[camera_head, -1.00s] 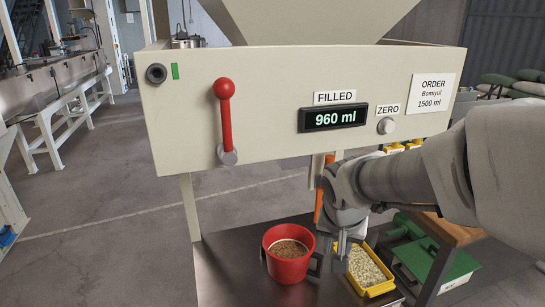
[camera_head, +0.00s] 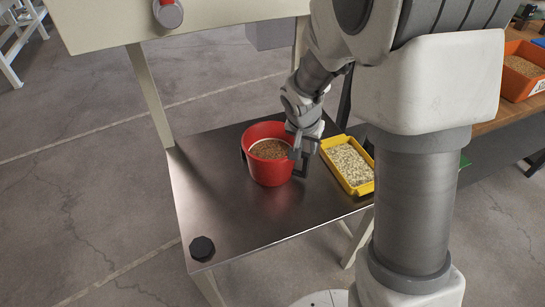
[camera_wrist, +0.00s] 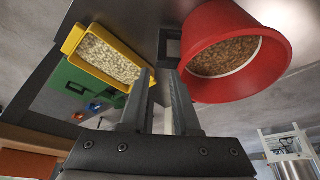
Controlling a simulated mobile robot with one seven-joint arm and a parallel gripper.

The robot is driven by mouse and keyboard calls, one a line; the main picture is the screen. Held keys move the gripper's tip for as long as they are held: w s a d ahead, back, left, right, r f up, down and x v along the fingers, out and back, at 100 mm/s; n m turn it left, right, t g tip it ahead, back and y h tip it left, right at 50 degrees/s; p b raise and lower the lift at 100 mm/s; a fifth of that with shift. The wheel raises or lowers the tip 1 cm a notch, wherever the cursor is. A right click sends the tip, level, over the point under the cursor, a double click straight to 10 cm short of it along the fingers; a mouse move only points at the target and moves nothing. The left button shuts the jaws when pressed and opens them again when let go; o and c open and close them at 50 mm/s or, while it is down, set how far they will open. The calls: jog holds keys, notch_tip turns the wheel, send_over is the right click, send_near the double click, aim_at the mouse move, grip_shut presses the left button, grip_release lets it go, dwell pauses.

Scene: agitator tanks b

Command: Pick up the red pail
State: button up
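The red pail (camera_head: 268,173) stands upright on the dark metal table, part-filled with brown grain. It has dark side handles; the right one (camera_head: 302,166) is beside my gripper (camera_head: 299,150). In the wrist view the pail (camera_wrist: 240,85) is at upper right, with its dark handle (camera_wrist: 168,42) just beyond the fingertips. My gripper (camera_wrist: 161,88) shows two fingers apart with a gap between them. Nothing is clearly held, and I cannot tell whether the handle lies between the tips.
The metal table (camera_head: 220,215) has free room at the front left and a black knob (camera_head: 202,248). A yellow tray (camera_head: 349,165) of pale flakes sits close right of my gripper. An orange bin (camera_head: 522,70) stands on a bench at far right.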

aim_at(307, 156)
jog(key=b+x, duration=0.1)
jog(key=x, duration=0.5)
jog(key=shift+w+f, duration=0.1)
jog(key=shift+f, duration=0.2)
jog(key=b+x, duration=0.2)
jog(key=x, duration=0.3)
jog(key=shift+a+f, duration=0.1)
jog(key=shift+f, duration=0.1)
jog(key=shift+r, duration=0.1)
grip_shut()
dwell(0.6)
jog(key=shift+w+r, duration=0.1)
